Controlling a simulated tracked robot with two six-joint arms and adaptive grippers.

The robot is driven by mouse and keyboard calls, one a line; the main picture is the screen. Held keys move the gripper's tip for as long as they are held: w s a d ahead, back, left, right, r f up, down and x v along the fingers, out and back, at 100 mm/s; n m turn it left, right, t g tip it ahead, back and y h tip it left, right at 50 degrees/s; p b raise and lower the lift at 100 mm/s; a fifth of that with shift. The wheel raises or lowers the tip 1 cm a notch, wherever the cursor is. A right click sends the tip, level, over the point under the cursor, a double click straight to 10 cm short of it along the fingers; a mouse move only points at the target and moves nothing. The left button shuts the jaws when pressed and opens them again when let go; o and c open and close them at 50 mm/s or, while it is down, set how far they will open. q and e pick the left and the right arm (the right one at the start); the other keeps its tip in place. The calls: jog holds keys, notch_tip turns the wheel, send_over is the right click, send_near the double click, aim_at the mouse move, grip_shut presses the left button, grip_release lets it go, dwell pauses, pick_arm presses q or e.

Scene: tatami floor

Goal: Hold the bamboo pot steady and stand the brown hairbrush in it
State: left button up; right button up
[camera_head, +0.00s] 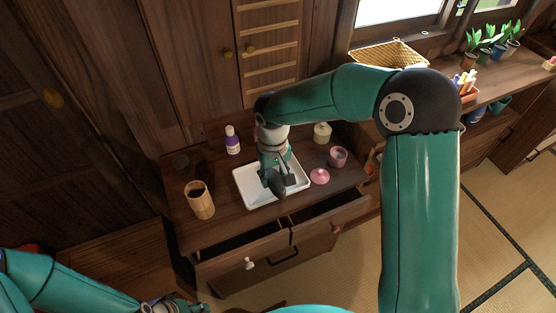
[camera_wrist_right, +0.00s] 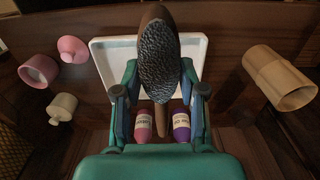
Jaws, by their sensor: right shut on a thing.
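The bamboo pot (camera_head: 201,207) stands upright with its mouth open on the left part of the cabinet top. It also shows at the right of the right wrist view (camera_wrist_right: 275,75). My right gripper (camera_head: 272,170) is over the white tray (camera_head: 247,199), right of the pot, and shut on the brown hairbrush (camera_head: 277,186). In the right wrist view the brush's dark bristles (camera_wrist_right: 159,60) face the camera, with its handle between the fingers. My left gripper (camera_head: 172,306) is at the bottom left edge, low and apart from the pot; its fingers do not show clearly.
A purple bottle (camera_head: 232,141) stands behind the tray; a pink bottle (camera_wrist_right: 143,126) shows beside it in the wrist view. A cream jar (camera_head: 322,133), pink cup (camera_head: 338,157) and pink lid (camera_head: 320,176) are at right. The drawers (camera_head: 243,243) below stand partly open.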

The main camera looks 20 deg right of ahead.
aim_at(273, 174)
notch_tip(273, 174, up, 4)
jog(key=p, duration=0.5)
jog(key=shift+f, duration=0.15)
jog(key=shift+p, duration=0.5)
pick_arm(q)
notch_tip(273, 174, up, 7)
jog(key=shift+r, duration=0.2)
